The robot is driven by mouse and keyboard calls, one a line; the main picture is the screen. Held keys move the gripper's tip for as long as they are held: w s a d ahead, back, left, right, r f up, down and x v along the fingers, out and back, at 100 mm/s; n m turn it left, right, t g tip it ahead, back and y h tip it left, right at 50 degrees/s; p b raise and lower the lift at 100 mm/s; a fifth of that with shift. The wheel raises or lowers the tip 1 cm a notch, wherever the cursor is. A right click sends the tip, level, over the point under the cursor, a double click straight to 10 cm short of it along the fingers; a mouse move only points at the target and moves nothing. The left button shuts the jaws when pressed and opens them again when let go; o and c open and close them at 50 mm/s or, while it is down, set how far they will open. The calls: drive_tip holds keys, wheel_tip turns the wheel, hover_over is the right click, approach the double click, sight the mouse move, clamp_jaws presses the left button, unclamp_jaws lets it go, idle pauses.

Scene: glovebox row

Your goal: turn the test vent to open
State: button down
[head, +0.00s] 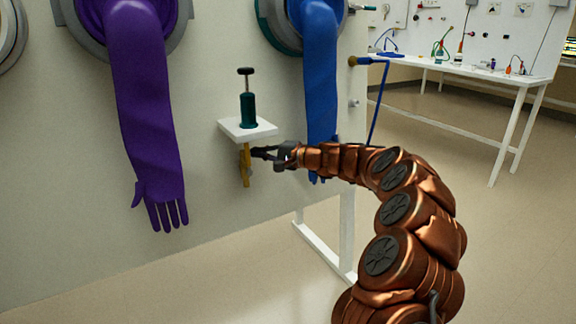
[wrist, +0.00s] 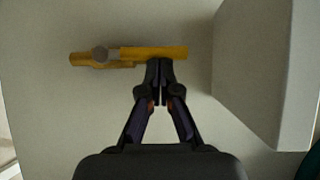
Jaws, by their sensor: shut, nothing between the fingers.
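The test vent appears to be the yellow lever (head: 246,172) on the pale panel, just below a small white shelf. It hangs roughly vertical in the head view.
The white shelf (head: 232,130) holds a teal pump-like item (head: 248,108) just above my gripper; its side (wrist: 255,70) fills the wrist view's right. A purple glove (head: 150,100) hangs left, a blue glove (head: 321,75) right. A blue rod (head: 379,105) stands farther right.

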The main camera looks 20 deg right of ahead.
drive_tip(key=shift+d, duration=0.1)
idle(0.6)
drive_tip(key=w+d+p+v, duration=0.1)
drive_tip(key=p+v, duration=0.2)
drive_tip(key=v, duration=0.9)
drive_tip(key=shift+d+f, duration=0.2)
drive_tip(key=shift+d, duration=0.5)
